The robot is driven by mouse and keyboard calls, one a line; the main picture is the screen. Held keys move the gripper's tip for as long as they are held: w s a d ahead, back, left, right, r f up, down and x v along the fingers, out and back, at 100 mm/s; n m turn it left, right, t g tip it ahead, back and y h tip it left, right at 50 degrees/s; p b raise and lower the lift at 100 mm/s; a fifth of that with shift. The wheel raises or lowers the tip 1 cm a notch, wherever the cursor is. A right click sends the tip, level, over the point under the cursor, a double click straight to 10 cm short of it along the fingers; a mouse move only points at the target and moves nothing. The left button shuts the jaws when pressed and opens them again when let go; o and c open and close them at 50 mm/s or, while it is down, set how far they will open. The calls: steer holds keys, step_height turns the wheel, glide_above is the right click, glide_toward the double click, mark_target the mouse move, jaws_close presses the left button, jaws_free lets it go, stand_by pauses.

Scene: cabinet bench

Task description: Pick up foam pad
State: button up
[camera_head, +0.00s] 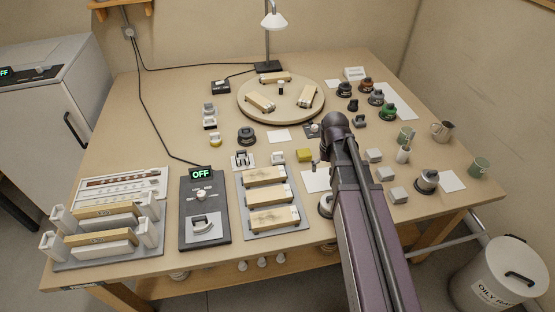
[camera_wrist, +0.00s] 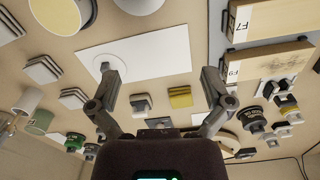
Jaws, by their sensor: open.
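A small yellow block, which looks like the foam pad (camera_head: 305,155), lies flat on the bench left of my arm, above a white paper sheet. It also shows in the wrist view (camera_wrist: 180,97), between and beyond my fingers. My gripper (camera_wrist: 157,72) is open and empty, with its two fingers spread apart and nothing between them. In the head view my arm hides most of the gripper; only a small part shows just right of the yellow block. The gripper is above the bench and apart from the block.
A tray of wooden blocks (camera_head: 240,212) stands left of my arm. Several grey pads (camera_head: 385,174) lie to its right. A turntable (camera_head: 244,103) is at the back, with a lamp (camera_head: 268,68) behind it. Dark-topped jars (camera_head: 376,98) and cups stand at the right.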

steer(key=w+a+n, duration=0.1)
steer(key=w+a, duration=0.9)
steer(key=w, duration=0.1)
steer(key=n, duration=0.1)
glide_above(278, 158)
steer(key=shift+w+a+r, duration=0.25)
steer(key=shift+w+a, duration=0.05)
steer(key=shift+a, duration=0.05)
steer(key=shift+f, duration=0.15)
step_height(278, 158, down, 8)
steer(key=b, duration=0.8)
steer(key=shift+f, duration=0.2)
steer(key=shift+f+b, duration=0.15)
steer(key=shift+b, duration=0.15)
steer(key=shift+d+f+b, duration=0.15)
steer(key=shift+f+b, duration=1.05)
steer(key=shift+f, duration=0.05)
steer(key=shift+d+f+b, duration=0.1)
steer(key=shift+f+b, duration=1.1)
steer(key=c, duration=0.8)
